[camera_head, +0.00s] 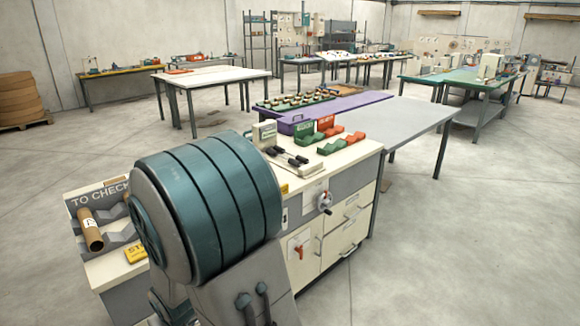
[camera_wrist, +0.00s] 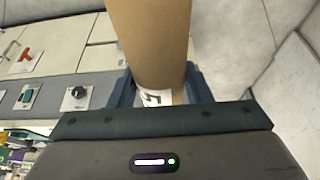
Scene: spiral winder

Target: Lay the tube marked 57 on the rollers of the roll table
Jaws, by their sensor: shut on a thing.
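In the wrist view my gripper (camera_wrist: 158,88) is shut on a brown cardboard tube (camera_wrist: 150,40), with one dark finger on each side of it. A white label on the tube shows a character like a 5; the rest is hidden by the gripper. The tube's far end is out of the frame. In the head view my gripper and this tube are hidden behind my teal and grey arm. Short dark cylinders that look like rollers (camera_head: 287,155) lie on the cream cabinet's top, beyond my arm.
Another brown tube (camera_head: 91,232) with a white label lies in the grey "TO CHECK" rack (camera_head: 112,222) at left. Red (camera_head: 329,124) and green (camera_head: 343,143) holders stand on the cabinet (camera_head: 350,205). A grey table (camera_head: 400,122) stands behind. The floor at right is clear.

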